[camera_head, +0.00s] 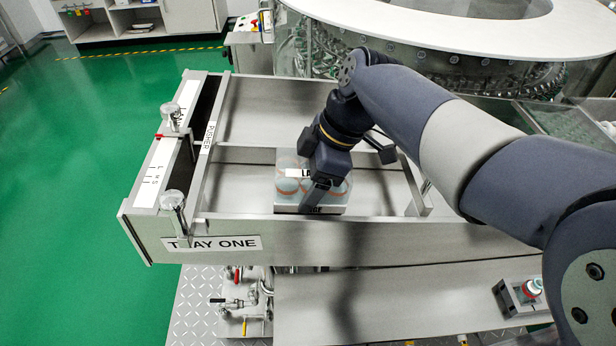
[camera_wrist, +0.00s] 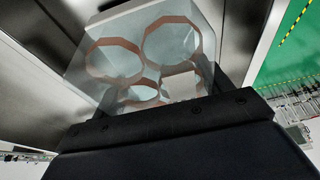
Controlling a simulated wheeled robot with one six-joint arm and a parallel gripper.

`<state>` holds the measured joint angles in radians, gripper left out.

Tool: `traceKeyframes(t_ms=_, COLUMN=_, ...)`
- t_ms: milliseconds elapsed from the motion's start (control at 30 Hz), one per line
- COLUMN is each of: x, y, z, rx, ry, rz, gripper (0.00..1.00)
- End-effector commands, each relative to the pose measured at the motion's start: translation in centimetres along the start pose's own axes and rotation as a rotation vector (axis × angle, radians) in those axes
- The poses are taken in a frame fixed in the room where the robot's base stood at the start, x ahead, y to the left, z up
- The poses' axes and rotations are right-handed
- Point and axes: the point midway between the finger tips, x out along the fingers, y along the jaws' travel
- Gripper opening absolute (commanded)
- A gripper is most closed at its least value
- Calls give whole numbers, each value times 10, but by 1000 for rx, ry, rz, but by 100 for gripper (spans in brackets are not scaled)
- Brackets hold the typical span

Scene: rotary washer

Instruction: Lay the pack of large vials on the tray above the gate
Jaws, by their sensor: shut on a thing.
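The pack of large vials (camera_head: 289,187) is a clear block with orange-rimmed round vials and a white label partly reading "LA". My gripper (camera_head: 318,188) reaches down onto it from above and is shut on it. In the wrist view the pack (camera_wrist: 150,60) sits between the two dark fingers (camera_wrist: 163,92). The steel tray (camera_head: 240,185), labelled "TRAY ONE", surrounds the pack in the head view. I cannot tell whether the pack touches the tray floor. A crossbar (camera_head: 414,190) stands to its right; I cannot tell if it is the gate.
A bar labelled "PUSHER" (camera_head: 207,138) crosses the tray's left part, with clear knobs (camera_head: 172,201) on the left end. A large round washer (camera_head: 440,30) stands behind. A lower steel surface (camera_head: 400,300) carries a small block with a vial (camera_head: 533,287).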

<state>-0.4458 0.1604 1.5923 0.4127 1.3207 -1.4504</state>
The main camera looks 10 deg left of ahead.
Motion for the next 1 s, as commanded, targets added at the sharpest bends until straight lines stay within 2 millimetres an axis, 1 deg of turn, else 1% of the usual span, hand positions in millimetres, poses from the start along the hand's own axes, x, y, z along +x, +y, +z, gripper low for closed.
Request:
traceKeyframes(t_ms=500, x=10, y=0, z=3, rx=0, ry=0, rz=1, gripper=40)
traceKeyframes(t_ms=533, x=9, y=0, z=3, rx=0, ry=0, rz=1, gripper=75)
traceKeyframes(t_ms=833, x=9, y=0, z=3, rx=0, ry=0, rz=0, gripper=99)
traceKeyframes(t_ms=1000, x=9, y=0, z=3, rx=0, ry=0, rz=-1, gripper=99)
